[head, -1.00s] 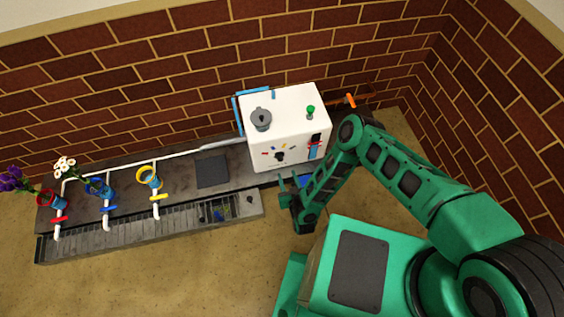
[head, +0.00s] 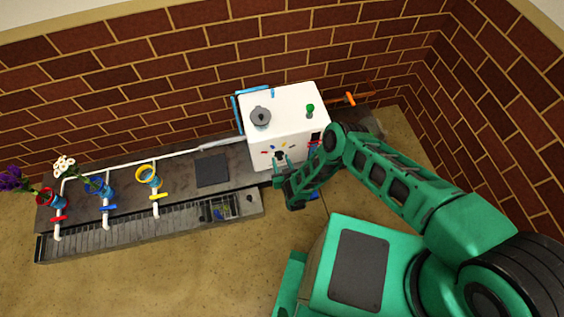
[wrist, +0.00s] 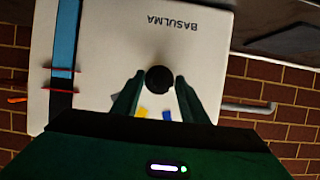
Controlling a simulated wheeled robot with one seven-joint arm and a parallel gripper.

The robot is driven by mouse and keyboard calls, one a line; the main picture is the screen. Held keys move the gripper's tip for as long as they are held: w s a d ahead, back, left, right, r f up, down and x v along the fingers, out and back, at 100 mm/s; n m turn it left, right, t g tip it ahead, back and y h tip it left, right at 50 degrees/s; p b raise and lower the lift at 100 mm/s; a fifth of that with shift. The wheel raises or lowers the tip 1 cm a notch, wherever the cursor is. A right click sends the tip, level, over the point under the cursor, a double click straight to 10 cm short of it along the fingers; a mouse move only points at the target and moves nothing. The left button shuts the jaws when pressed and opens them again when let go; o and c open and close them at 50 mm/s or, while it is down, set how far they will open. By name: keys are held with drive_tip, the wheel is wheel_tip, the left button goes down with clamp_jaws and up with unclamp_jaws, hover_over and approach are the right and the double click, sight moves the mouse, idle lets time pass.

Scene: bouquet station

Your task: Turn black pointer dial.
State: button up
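The black pointer dial (wrist: 159,79) is on the front face of a white box (head: 268,142). In the wrist view it lies between the tips of my green gripper (wrist: 157,84), whose fingers stand apart on either side of it. I cannot tell whether the fingers touch the dial. In the head view my gripper (head: 280,168) is at the lower front of the box and partly covers the dial. Small coloured marks (head: 270,149) show around the dial. In the wrist view, a yellow mark (wrist: 141,112) and a blue mark (wrist: 166,115) show between the fingers.
A grey lidded knob (head: 261,116) and a green knob (head: 310,107) are on the box top. A blue strip (wrist: 65,45) with red markers runs beside the dial. Flower vases and coloured valves (head: 157,196) stand along the bench to the left. A brick wall is behind.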

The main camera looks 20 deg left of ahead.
drive_tip(key=shift+c, duration=0.4)
clamp_jaws()
drive_tip(key=shift+w+d+f+m+g+y, duration=0.1)
drive_tip(key=shift+m+g+y, duration=0.15)
drive_tip(key=shift+m+y, duration=0.45)
drive_tip(key=shift+w+d+m+g+y, duration=0.1)
drive_tip(key=shift+d+m+g+y, duration=0.2)
drive_tip(key=shift+m, duration=0.75)
drive_tip(key=shift+a+f+m+g+y, duration=0.1)
drive_tip(key=shift+m+g+y, duration=0.05)
drive_tip(key=shift+m+y, duration=0.6)
drive_tip(key=shift+d+m, duration=0.1)
drive_tip(key=shift+m, duration=0.2)
drive_tip(key=shift+o, duration=0.4)
unclamp_jaws()
